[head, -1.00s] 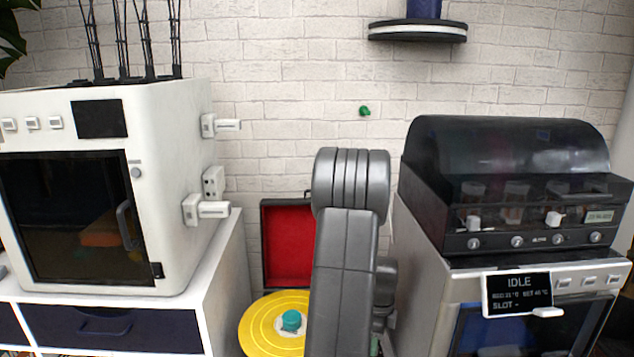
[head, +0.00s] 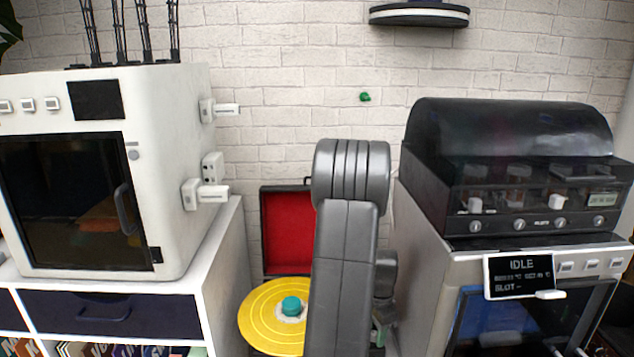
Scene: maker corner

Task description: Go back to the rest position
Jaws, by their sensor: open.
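My arm stands upright in the middle of the head view, its grey links rising in front of the brick wall and bending over at the top. My gripper is not clearly visible; the lower part of the arm runs out of the bottom of the picture. The arm partly hides a yellow disc (head: 262,318) with a teal knob (head: 291,306) at its centre, and an open case with a red lining (head: 285,232) behind it.
A white printer-like machine (head: 185,130) stands on a white cabinet (head: 225,265) at left. At right a machine with a dark hood (head: 510,130) carries a display reading IDLE (head: 518,276). A round shelf (head: 420,15) and green knob (head: 364,97) are on the wall.

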